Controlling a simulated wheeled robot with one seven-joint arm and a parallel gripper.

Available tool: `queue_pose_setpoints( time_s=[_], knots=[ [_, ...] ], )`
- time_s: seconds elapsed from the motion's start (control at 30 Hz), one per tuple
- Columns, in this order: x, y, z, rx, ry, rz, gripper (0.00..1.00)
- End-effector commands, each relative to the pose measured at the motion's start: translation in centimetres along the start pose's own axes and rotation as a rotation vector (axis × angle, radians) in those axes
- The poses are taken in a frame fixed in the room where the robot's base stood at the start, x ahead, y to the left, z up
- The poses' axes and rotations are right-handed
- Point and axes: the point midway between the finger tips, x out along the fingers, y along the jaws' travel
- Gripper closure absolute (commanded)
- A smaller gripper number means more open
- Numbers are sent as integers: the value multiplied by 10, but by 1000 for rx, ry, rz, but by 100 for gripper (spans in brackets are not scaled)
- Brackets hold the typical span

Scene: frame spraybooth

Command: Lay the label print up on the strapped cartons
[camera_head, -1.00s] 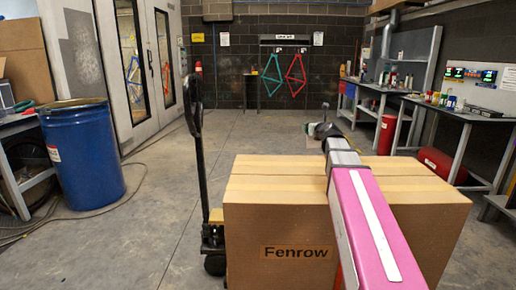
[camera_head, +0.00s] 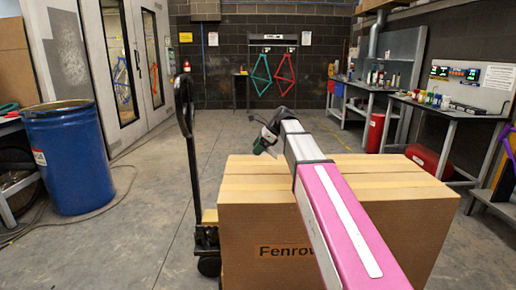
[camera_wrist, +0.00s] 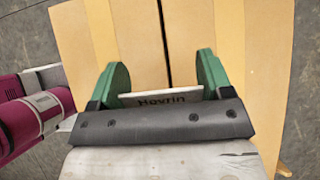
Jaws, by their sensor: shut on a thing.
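The brown cartons (camera_head: 265,225) stand in front of me, marked "Fenrow" on the near side, with pale yellow bands across the top. The wrist view shows the carton top (camera_wrist: 260,60) below, with a dark gap down its middle. My gripper (camera_head: 266,141) is above the far left part of the carton top. In the wrist view, the green fingers of my gripper (camera_wrist: 161,78) are shut on a white label print (camera_wrist: 162,97) lettered "Hovrin". The print is over the carton top and looks apart from it; the exact height is hard to tell.
A black pallet-truck handle (camera_head: 187,125) rises at the cartons' left edge. A blue drum (camera_head: 76,158) stands on the left. Workbenches (camera_head: 455,110) and a red cylinder (camera_head: 427,160) are on the right. The floor behind the cartons is open.

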Motion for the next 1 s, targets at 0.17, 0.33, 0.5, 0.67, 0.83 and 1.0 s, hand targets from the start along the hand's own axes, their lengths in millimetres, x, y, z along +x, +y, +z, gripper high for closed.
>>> queue_pose_setpoints(
  time_s=[0.17, 0.33, 0.5, 0.67, 0.83, 1.0],
  knots=[
    [7, 1, -6, -2, 3, 3, 49],
    [19, 1, -15, -1, 2, 2, 49],
    [30, 1, -24, -1, 2, 1, 49],
    [40, 1, -32, 1, 2, 1, 49],
    [51, 0, -41, 0, 1, 1, 49],
    [59, 0, -47, 0, 1, 1, 49]
  ],
)
